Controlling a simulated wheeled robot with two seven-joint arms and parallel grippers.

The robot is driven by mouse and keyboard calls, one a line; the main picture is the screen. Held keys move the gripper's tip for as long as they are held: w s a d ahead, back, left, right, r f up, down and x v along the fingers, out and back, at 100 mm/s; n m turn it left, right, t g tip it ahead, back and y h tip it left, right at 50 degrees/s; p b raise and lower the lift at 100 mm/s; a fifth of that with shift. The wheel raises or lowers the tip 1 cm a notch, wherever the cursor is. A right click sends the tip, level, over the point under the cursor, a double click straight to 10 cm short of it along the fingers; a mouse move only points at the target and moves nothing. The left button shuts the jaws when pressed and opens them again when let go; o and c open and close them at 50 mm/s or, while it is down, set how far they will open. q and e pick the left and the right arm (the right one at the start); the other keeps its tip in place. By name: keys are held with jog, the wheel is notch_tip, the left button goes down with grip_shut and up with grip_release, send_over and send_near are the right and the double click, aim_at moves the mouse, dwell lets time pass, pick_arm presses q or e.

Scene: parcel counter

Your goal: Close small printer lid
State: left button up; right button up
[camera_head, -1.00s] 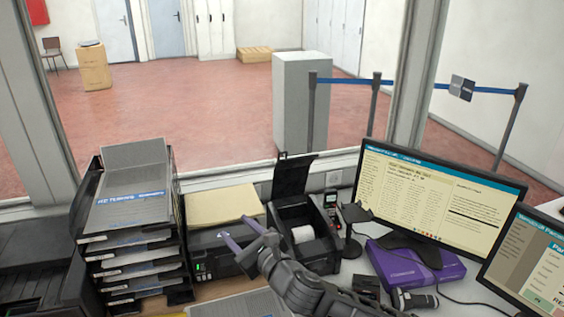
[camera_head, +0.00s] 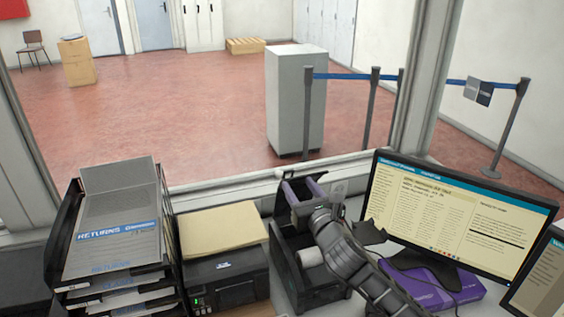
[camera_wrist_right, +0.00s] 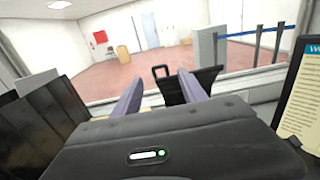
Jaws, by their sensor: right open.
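The small printer (camera_head: 330,283) stands on the counter with a white paper roll (camera_head: 311,257) showing inside it. Its dark lid (camera_head: 281,211) stands raised at the back and is partly hidden by my right gripper (camera_head: 303,189). The gripper is open, its purple fingers at the height of the lid's upper part. In the right wrist view, the black lid (camera_wrist_right: 207,80) shows just beyond the right fingertip of the open gripper (camera_wrist_right: 160,88). I cannot tell whether they touch. My left gripper is not in view.
A wider printer (camera_head: 228,281) with brown envelopes (camera_head: 221,231) on top stands left of the small printer. A stacked paper tray (camera_head: 63,237) is further left. A monitor (camera_head: 455,215) and purple box (camera_head: 445,290) are on the right. A window is behind.

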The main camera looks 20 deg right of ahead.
jog(key=w+p, duration=0.1)
jog(key=w, duration=0.2)
jog(key=w+p, duration=0.1)
jog(key=w, duration=0.3)
jog(key=shift+w+d+r+p, duration=0.15)
jog(key=shift+w+r+p, duration=0.05)
jog(key=shift+p, duration=0.1)
jog(key=shift+w+f, duration=0.1)
jog(key=shift+w, duration=0.2)
jog(key=shift+c, duration=0.4)
grip_shut()
dwell(0.9)
